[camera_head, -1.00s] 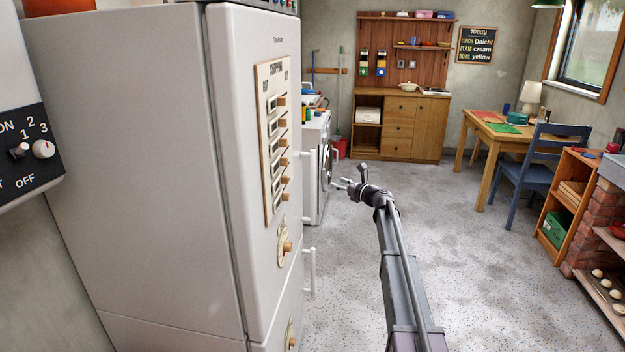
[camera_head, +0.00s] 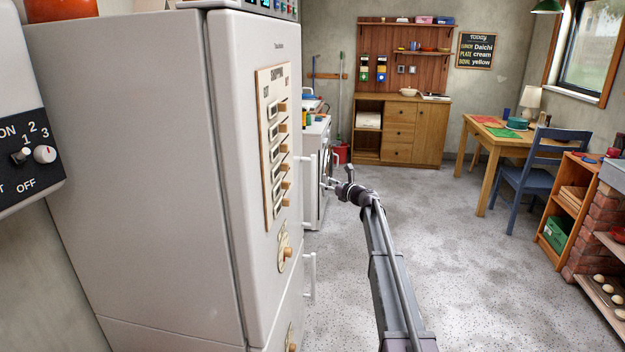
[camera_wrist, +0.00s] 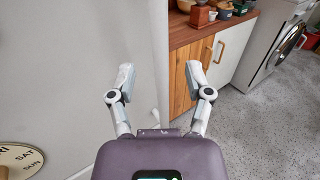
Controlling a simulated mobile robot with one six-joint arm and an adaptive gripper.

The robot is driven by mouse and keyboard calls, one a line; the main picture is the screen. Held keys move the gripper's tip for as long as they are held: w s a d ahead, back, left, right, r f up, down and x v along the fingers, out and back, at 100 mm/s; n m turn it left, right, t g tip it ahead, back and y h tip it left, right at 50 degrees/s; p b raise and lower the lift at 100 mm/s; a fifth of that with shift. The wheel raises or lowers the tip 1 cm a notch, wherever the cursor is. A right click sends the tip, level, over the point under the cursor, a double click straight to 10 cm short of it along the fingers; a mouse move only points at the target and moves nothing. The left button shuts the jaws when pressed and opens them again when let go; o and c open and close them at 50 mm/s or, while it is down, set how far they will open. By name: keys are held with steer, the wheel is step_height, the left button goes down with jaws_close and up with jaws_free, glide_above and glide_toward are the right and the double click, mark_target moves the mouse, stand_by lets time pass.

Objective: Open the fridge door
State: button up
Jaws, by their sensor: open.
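The white fridge (camera_head: 130,150) fills the left of the head view, and its door (camera_head: 240,130) is closed. An upright white handle (camera_head: 309,180) stands out from the door's right side. My gripper (camera_head: 328,183) is open, just right of this handle and at about its height. In the wrist view my gripper (camera_wrist: 158,76) has its two fingers spread wide. A pale upright strip (camera_wrist: 160,50) shows between them; I cannot tell whether it is the handle or the door's edge. I see no contact with the handle.
A second handle (camera_head: 310,276) sits lower on the fridge front. A washing machine (camera_head: 318,165) stands beyond the fridge. A wooden cabinet (camera_head: 400,130) is at the back wall. A table (camera_head: 497,140) and blue chair (camera_head: 540,165) stand to the right. The grey floor (camera_head: 345,265) between is clear.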

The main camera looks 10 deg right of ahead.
mark_target(315, 178)
steer(key=shift+x, duration=3.95)
jaws_close()
